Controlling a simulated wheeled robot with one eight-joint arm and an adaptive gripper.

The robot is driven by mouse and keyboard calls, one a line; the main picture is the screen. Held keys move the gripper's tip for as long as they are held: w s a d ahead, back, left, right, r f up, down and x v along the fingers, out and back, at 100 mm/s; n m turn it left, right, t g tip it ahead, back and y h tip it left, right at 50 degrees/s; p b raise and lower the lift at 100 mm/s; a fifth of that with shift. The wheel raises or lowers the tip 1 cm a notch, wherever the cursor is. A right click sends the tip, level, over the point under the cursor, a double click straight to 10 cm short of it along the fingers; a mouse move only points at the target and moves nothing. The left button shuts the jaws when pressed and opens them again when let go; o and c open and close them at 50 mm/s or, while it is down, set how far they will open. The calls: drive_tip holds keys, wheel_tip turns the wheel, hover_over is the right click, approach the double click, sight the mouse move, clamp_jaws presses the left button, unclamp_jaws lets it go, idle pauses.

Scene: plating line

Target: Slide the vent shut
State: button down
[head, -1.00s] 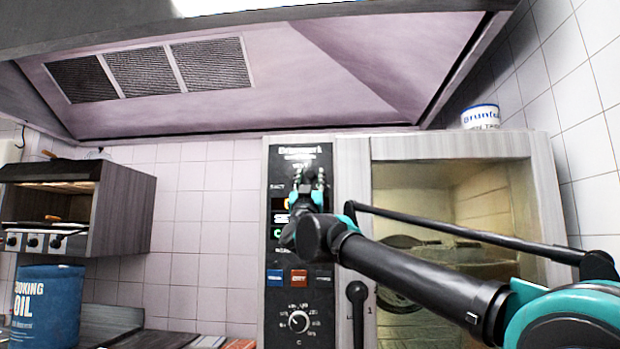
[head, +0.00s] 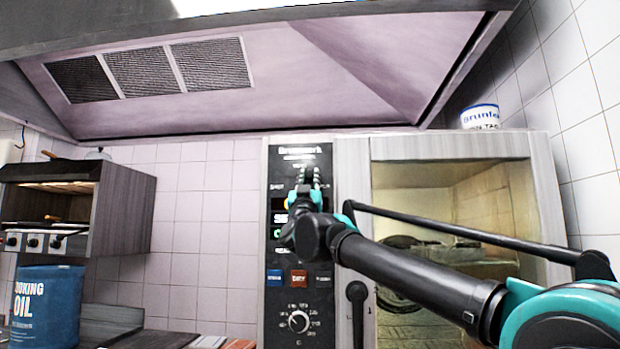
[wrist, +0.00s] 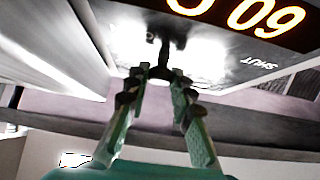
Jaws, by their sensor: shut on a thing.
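The vent's small dark slider knob (wrist: 163,52) shows in the wrist view on the oven's control panel (head: 283,165). My gripper (wrist: 160,75) is shut on this knob, with its teal fingers drawn together at the tips. The SHUT label (wrist: 258,63) stands to the right of the knob in the upside-down wrist view, and to the left of my gripper in the head view. The knob is apart from that label.
Below the gripper are blue and red buttons, a round dial (head: 298,321) and the oven door handle (head: 357,310). My arm crosses the glass door. A hood (head: 330,110) hangs above. A white tub (head: 480,117) stands on the oven. Tiled wall lies to the left.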

approach(287, 167)
drive_tip(key=x, duration=0.4)
drive_tip(key=shift+d+r, duration=0.15)
drive_tip(key=c, duration=1.3)
unclamp_jaws()
drive_tip(key=v, duration=1.2)
